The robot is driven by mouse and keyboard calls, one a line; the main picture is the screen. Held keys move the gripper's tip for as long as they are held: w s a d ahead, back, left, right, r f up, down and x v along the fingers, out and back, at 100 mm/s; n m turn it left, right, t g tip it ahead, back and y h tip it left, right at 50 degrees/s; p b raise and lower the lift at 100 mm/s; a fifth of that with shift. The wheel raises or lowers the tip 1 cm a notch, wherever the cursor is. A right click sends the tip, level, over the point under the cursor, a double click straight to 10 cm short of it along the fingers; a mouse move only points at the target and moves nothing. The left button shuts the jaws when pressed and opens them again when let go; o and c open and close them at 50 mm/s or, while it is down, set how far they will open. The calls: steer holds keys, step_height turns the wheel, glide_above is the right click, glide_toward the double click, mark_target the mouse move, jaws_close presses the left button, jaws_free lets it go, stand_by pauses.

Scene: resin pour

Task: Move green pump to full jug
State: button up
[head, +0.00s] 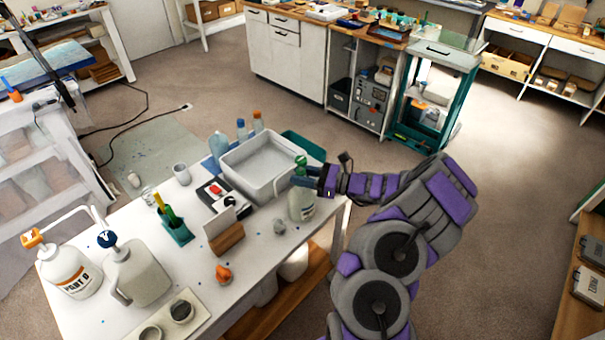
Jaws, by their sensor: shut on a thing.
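My gripper (305,178) is at the right end of the white table, shut on the green pump (300,161), whose green top shows just above the fingers. A pale jug (301,206) with a green-marked label stands directly below the fingers. The fingers hide its neck, so I cannot tell whether the pump sits in it or is held above it. At the table's left end stand a white jug (69,275) with an orange pump (33,238) and a greyish jug (140,272) with a blue pump (107,239). Fill levels are not clear.
A grey tub (240,181) stands close left of my gripper, with several bottles behind it. A scale (215,191), a green holder (176,231), a wooden block (229,238) and an orange item (223,273) occupy the table's middle. The front-right tabletop has some free room.

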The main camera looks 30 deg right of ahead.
steer(key=shift+f, duration=0.4)
steer(key=shift+f, duration=0.35)
steer(key=shift+f, duration=0.55)
stand_by(0.7)
steer(key=o, duration=1.2)
